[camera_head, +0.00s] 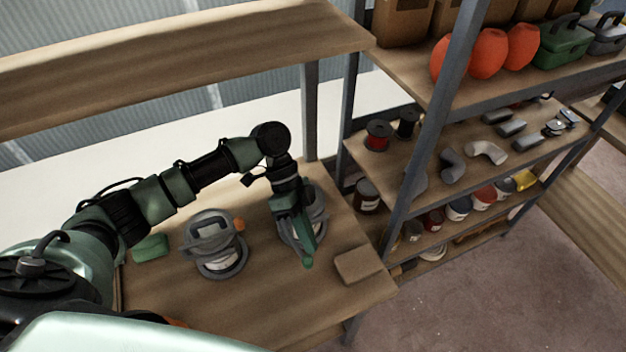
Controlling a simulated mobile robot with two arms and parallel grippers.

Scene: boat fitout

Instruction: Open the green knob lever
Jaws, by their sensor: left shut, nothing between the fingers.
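Two grey round fittings with upright frames stand on the wooden bench. The left fitting (213,245) has an orange knob (239,224) at its right side. The right fitting (319,212) is partly hidden behind my left gripper (303,240). A green knob end (307,262) shows at the lower front of this fitting, just below my gripper. My left gripper points down over the right fitting and is shut with nothing held. Whether its fingertips touch the green lever cannot be told. My right gripper is not in view.
A brown block (359,266) lies near the bench's right edge. A green block (151,248) lies at the left. A metal shelf rack with cans, pipe elbows, orange floats (487,54) and toolboxes stands close on the right. The bench front (270,310) is clear.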

